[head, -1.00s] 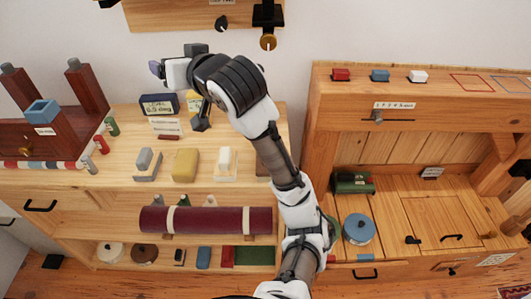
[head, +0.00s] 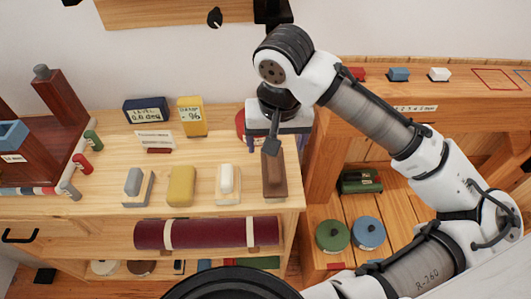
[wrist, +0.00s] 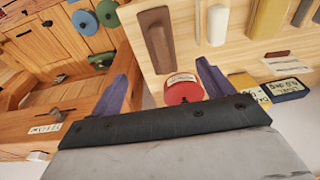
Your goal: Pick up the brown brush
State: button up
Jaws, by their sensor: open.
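The brown brush (head: 274,178), a dark brown block with a raised grip, lies near the right end of the pale wooden bench top (head: 107,195). It also shows in the wrist view (wrist: 157,40), beyond the fingertips and between their directions. My gripper (head: 279,143) is over the back right of the bench, just behind the brush in the head view, and partly covers its far end.
Left of the brush are a white block (head: 226,180), a yellow block (head: 181,186) and a grey block (head: 134,182). A round red object (wrist: 183,92) is near the fingers. Blue (head: 147,110) and yellow (head: 192,115) display boxes stand behind. A wooden cabinet (head: 322,170) is at right.

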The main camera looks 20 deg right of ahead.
aim_at(274, 162)
jog(key=f, duration=0.2)
jog(key=w+f, duration=0.1)
jog(key=f, duration=0.5)
jog(key=shift+w+d+f, duration=0.15)
jog(key=shift+w+d, duration=0.1)
jog(key=shift+w, duration=0.15)
jog(key=shift+w+d+f+p, duration=0.15)
jog(key=shift+w+f, duration=0.15)
jog(key=shift+f, duration=0.55)
jog(key=shift+w+f+p, duration=0.15)
jog(key=shift+w+f, duration=0.15)
jog(key=shift+f, duration=0.55)
jog(key=shift+w+d+f+p, duration=0.15)
jog(key=shift+w+f, duration=0.15)
jog(key=shift+f, duration=0.55)
jog(key=c, duration=1.1)
jog(key=shift+c, duration=0.2)
jog(key=shift+r, duration=0.1)
